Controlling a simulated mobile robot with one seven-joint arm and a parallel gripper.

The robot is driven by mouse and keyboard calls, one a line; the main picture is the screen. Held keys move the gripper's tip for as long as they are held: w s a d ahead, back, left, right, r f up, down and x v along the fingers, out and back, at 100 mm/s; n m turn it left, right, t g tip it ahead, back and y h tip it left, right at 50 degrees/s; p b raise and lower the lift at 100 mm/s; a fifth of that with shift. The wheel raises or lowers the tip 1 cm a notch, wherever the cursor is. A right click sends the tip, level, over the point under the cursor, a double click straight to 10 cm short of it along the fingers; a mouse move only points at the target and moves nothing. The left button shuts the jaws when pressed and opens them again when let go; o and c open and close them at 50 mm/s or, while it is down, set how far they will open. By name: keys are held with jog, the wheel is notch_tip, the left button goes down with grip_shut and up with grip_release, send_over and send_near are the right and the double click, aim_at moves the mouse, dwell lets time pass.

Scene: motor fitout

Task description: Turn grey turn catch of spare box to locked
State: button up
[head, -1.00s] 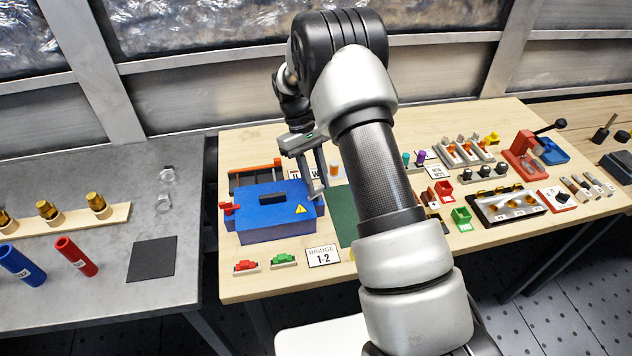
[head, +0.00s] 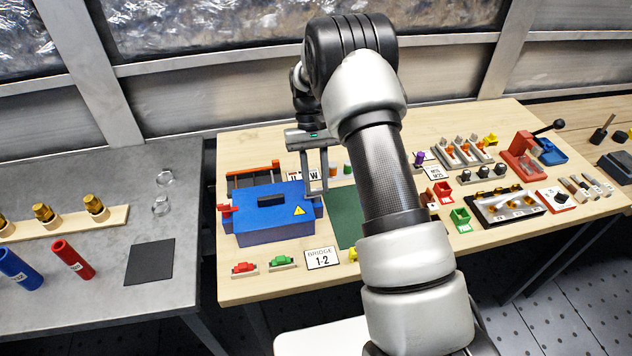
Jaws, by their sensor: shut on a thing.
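The spare box is most likely the blue box (head: 268,215), with a yellow warning triangle and a dark handle on its lid and a red catch (head: 226,208) on its left side. My gripper (head: 315,198) points down at the right side of the blue box, its two fingers at the lid's right edge. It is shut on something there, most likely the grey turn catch. The catch itself is too small and too covered by the fingers to make out, so its angle cannot be told.
A row with orange ends (head: 253,172) stands behind the box. A green mat (head: 344,217) lies to its right. Red (head: 243,268) and green (head: 282,262) parts and a "BRIDGE 1-2" card (head: 322,258) lie in front. My arm hides part of the table's middle.

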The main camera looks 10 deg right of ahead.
jog(key=o, duration=1.1)
jog(key=shift+c, duration=0.2)
jog(key=shift+r, duration=0.1)
jog(key=v, duration=1.7)
jog(key=shift+r+p, duration=0.2)
jog(key=shift+p, duration=0.2)
